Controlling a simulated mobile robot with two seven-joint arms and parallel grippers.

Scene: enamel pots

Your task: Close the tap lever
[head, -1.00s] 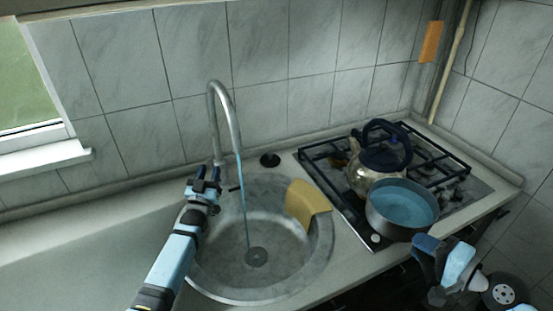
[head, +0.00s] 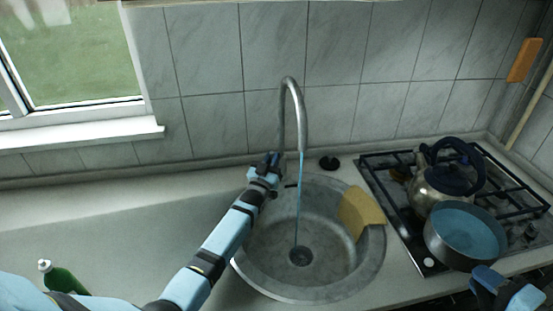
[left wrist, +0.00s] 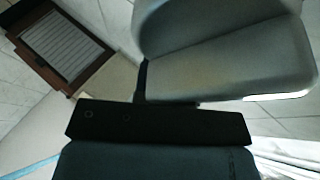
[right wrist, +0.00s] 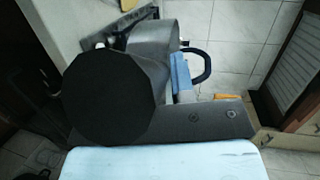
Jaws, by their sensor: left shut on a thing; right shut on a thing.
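The curved metal tap (head: 290,110) stands behind the round sink (head: 262,272), and a thin blue stream of water (head: 298,205) runs from its spout to the drain. My left gripper (head: 268,162) is at the tap's base, shut on what appears to be the tap lever, which the fingers mostly hide. A blurred grey shape (left wrist: 225,50) fills much of the left wrist view; I cannot tell what it is. My right gripper (head: 483,278) is shut at the near side of a grey pot (head: 462,248) of blue water, apparently on its handle, which is hidden.
A kettle (head: 430,190) with a dark handle stands on the gas hob (head: 395,170) behind the pot. A yellow cloth (head: 358,212) hangs over the sink's right rim. A green bottle (head: 62,279) is at lower left. The left counter is mostly clear.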

